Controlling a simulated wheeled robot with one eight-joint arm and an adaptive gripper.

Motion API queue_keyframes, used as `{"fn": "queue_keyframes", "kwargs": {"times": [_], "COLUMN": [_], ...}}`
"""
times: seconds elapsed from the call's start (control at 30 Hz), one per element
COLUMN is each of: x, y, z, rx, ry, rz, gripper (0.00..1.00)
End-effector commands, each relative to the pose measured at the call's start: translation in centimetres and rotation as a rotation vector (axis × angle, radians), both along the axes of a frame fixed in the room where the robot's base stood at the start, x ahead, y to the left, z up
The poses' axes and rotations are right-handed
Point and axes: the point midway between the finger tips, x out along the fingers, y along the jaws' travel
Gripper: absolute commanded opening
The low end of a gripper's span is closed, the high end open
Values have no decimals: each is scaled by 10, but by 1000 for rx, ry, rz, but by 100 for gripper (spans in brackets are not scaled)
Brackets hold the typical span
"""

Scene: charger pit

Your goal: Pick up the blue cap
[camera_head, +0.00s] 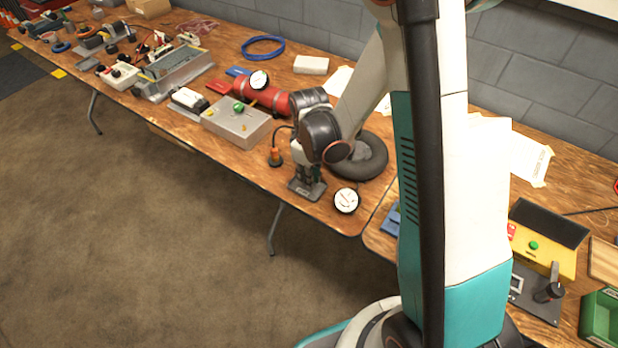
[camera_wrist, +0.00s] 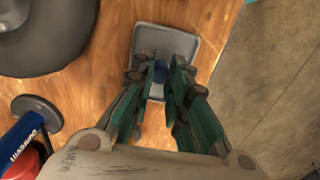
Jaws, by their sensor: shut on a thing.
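The blue cap (camera_wrist: 160,72) shows in the wrist view as a small dark blue round shape between my fingertips, over a grey, round-cornered plate (camera_wrist: 165,38). My gripper (camera_wrist: 165,71) points down with its teal fingers closed on the cap. Most of the cap is hidden by the fingers, and I cannot tell whether it is clear of the plate. In the head view my gripper (camera_head: 309,176) is low over the plate (camera_head: 297,188) near the table's front edge. The cap cannot be made out there.
A black round disc (camera_head: 366,157) lies close behind my gripper. A white dial gauge (camera_head: 346,201) stands to its right, and an orange-and-black plug (camera_head: 275,156) to its left. A grey box with a green button (camera_head: 238,122) and a red cylinder (camera_head: 270,97) are farther left.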

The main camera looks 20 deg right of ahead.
Motion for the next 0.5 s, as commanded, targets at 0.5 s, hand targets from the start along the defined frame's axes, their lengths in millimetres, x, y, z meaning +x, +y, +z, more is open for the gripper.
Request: {"fn": "queue_keyframes", "kwargs": {"times": [0.5], "x": [-1], "y": [0], "z": [128], "rx": [0], "ry": [0], "rz": [0], "gripper": [5]}}
